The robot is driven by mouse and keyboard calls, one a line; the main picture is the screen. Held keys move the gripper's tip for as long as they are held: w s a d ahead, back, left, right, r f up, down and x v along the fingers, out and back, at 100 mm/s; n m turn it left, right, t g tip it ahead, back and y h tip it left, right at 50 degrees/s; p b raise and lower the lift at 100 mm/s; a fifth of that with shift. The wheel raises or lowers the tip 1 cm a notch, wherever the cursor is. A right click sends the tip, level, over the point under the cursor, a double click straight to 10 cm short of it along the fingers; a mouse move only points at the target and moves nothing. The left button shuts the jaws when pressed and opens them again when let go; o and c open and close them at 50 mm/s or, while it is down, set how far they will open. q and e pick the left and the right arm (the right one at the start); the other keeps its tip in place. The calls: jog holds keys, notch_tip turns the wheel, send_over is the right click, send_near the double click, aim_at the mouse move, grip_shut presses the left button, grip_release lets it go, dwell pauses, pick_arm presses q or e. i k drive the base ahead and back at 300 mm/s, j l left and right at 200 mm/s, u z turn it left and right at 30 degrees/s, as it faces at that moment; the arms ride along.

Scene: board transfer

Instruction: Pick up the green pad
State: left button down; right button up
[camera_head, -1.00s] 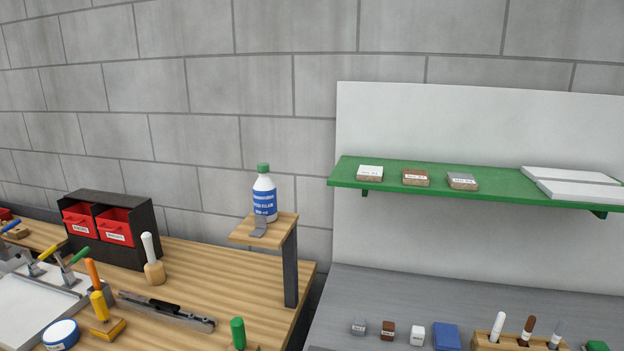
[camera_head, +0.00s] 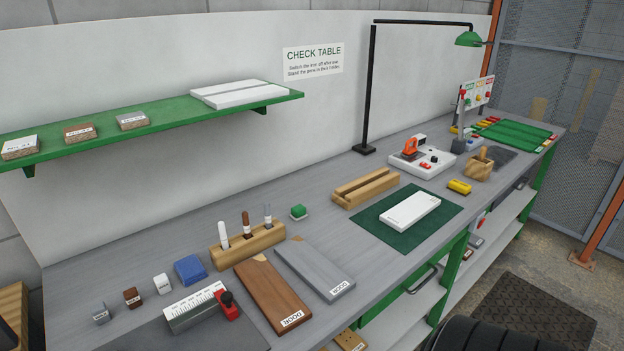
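A small green pad (camera_head: 299,211) with a pale underside lies on the grey check table (camera_head: 330,215), a little left of the middle of the view. It stands behind the grey board and to the right of the wooden pen holder (camera_head: 247,246). A larger flat dark green mat (camera_head: 372,222) lies further right with a white block (camera_head: 411,209) on it. Neither of my grippers shows in the view.
A brown board (camera_head: 271,296) and a grey board (camera_head: 313,268) lie in front of the pad. A grooved wooden block (camera_head: 366,187) is to its right. A blue block (camera_head: 190,269) is at left. A green shelf (camera_head: 170,117) hangs above.

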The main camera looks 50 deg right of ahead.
aim_at(298, 212)
jog(key=z, duration=1.5)
